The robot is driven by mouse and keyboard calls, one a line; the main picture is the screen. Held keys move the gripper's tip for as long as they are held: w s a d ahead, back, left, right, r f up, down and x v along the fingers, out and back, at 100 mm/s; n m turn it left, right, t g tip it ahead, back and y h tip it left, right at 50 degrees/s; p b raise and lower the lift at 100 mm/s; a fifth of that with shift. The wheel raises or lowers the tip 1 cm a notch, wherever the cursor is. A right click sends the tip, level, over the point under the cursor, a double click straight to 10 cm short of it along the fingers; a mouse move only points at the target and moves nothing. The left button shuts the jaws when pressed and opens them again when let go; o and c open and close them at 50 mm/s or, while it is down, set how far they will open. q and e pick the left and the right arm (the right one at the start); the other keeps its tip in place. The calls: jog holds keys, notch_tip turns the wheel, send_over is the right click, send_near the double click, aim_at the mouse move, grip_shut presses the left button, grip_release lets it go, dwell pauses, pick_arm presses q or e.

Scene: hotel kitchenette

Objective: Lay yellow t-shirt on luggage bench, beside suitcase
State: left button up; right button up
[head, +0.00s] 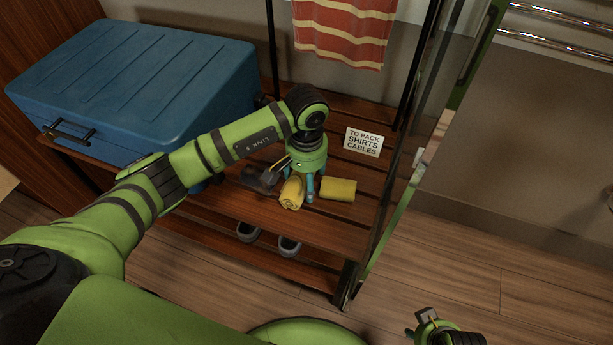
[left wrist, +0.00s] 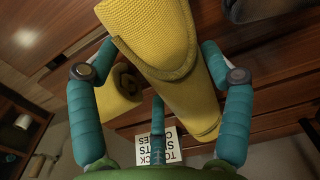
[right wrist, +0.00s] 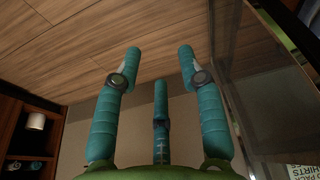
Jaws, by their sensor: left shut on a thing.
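A rolled yellow t-shirt (head: 292,193) is in my left gripper (head: 301,184), over the slatted wooden luggage bench (head: 285,228). The left fingers are shut on this roll, which also fills the middle of the left wrist view (left wrist: 165,70). I cannot tell whether it touches the slats. A second yellow roll (head: 339,189) lies on the bench just to the right. The blue suitcase (head: 135,80) stands closed on the bench's left part. My right gripper (right wrist: 155,70) is open and empty, away from the bench.
A dark item (head: 259,181) lies left of the held roll. A sign reading "TO PACK SHIRTS CABLES" (head: 364,142) stands behind. A striped towel (head: 340,35) hangs at the back. A glass panel (head: 412,150) edges the bench's right side. Shoes (head: 289,246) sit below.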

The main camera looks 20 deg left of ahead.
pick_arm(q)
jog(key=o, duration=1.2)
pick_arm(e)
jog(key=shift+r, duration=0.1)
pick_arm(q)
jog(key=shift+r, duration=0.2)
notch_tip(320, 180, up, 12)
jog(key=p, duration=0.2)
pick_arm(e)
jog(key=f, duration=0.2)
jog(key=s+f, duration=0.1)
jog(key=f, duration=0.1)
jog(key=shift+f, duration=0.4)
